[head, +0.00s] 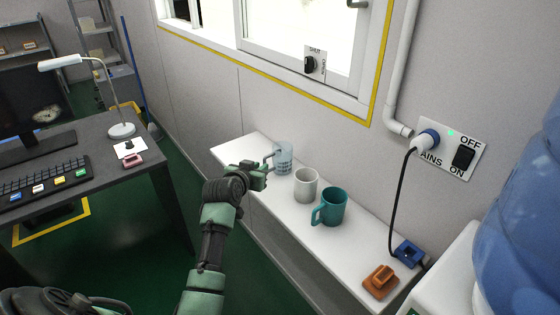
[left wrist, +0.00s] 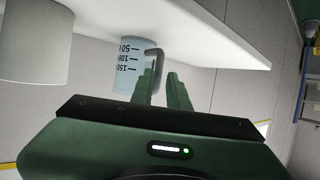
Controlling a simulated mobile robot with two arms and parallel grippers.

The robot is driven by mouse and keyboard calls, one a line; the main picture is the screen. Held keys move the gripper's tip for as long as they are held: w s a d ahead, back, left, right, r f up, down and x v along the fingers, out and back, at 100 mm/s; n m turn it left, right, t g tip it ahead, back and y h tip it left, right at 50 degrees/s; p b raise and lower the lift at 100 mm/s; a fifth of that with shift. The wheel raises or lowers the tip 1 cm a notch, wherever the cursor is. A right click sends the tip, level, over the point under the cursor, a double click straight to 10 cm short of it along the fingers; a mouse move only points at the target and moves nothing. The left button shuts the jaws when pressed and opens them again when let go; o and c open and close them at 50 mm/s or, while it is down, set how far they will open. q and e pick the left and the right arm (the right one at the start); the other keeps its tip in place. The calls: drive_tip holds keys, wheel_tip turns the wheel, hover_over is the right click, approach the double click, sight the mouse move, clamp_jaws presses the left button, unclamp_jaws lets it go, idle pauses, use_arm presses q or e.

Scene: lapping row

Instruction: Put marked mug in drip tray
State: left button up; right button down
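The marked mug (head: 282,158) is a clear bluish cup with dark measuring marks, standing on the white shelf (head: 245,150). In the left wrist view the mug (left wrist: 132,66) appears upside down, with its grey handle (left wrist: 157,62) toward my gripper. My left gripper (head: 270,164) is at the handle side of the mug. In the left wrist view its fingers (left wrist: 162,90) are apart, with the handle's end showing between them; I cannot tell if they touch it. The drip tray is not visible. My right gripper is not in view.
A white mug (head: 306,185) and a teal mug (head: 331,207) stand close to the right on the same shelf. An orange block (head: 381,281) and a blue block (head: 408,253) lie farther along. A large blue water bottle (head: 525,230) is at right. A desk (head: 150,168) stands left.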

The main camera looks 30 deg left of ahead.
sight(277, 161)
use_arm(q)
drive_tip(key=x, duration=0.3)
drive_tip(key=shift+w+f, duration=0.15)
drive_tip(key=shift+w, duration=0.25)
drive_tip(key=shift+w+f, duration=0.1)
drive_tip(key=shift+w, duration=0.1)
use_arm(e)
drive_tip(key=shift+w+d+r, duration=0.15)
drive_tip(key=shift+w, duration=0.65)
use_arm(q)
clamp_jaws()
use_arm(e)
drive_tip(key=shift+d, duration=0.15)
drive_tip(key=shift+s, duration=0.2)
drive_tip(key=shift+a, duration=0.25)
